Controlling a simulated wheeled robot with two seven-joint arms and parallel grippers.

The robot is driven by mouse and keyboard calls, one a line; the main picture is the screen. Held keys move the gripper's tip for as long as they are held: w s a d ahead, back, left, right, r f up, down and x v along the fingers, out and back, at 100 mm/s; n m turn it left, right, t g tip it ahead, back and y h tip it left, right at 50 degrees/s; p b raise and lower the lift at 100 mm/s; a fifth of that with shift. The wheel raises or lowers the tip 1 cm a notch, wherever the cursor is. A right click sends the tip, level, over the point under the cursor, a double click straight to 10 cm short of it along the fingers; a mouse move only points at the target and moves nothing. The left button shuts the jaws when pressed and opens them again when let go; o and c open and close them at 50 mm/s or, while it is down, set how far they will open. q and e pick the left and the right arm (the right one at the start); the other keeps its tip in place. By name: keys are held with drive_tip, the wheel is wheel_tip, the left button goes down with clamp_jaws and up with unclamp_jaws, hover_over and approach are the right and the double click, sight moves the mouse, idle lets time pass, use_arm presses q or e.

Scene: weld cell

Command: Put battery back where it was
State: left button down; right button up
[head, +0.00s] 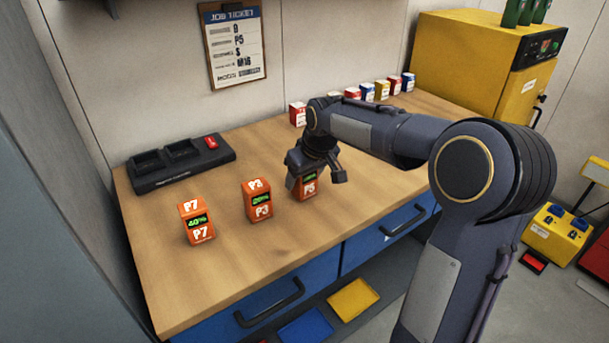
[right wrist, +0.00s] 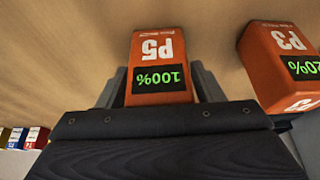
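The orange battery P5 (head: 308,188) stands on the wooden bench at the right end of a row of orange batteries. The right wrist view shows its label P5 and a green 100% readout (right wrist: 160,79). My right gripper (head: 314,180) is down at this battery, with one finger on each side of it. I cannot tell whether the fingers press on it. Battery P3 (head: 258,200), also in the right wrist view (right wrist: 284,62), and battery P7 (head: 197,221), reading 40%, stand to the left. A black charger (head: 180,170) with empty-looking bays lies behind them. My left gripper is not in view.
A job ticket (head: 234,45) hangs on the wall. Several small coloured boxes (head: 367,91) line the back of the bench, with a red and white one (head: 297,114) nearer. A yellow cabinet (head: 470,60) is at the right. The bench front left of P7 is clear.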

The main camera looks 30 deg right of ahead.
drive_tip(key=shift+o, duration=0.9)
drive_tip(key=shift+r, duration=0.3)
drive_tip(key=p+v, duration=0.1)
drive_tip(key=v, duration=1.1)
drive_tip(key=s+a+f+m+y, duration=0.1)
drive_tip(key=s+a+f, duration=0.3)
drive_tip(key=s, duration=0.4)
drive_tip(key=s+a+f+m+t+y, duration=0.1)
drive_tip(key=s+a+f, duration=0.35)
drive_tip(key=s, duration=0.35)
drive_tip(key=s+a+f+m+y, duration=0.1)
drive_tip(key=s+a+f, duration=0.35)
drive_tip(key=s, duration=0.35)
drive_tip(key=shift+n, duration=0.3)
drive_tip(key=r+p, duration=0.2)
drive_tip(key=d+r+p, duration=0.1)
drive_tip(key=r+p, duration=0.2)
drive_tip(key=shift+s, duration=0.2)
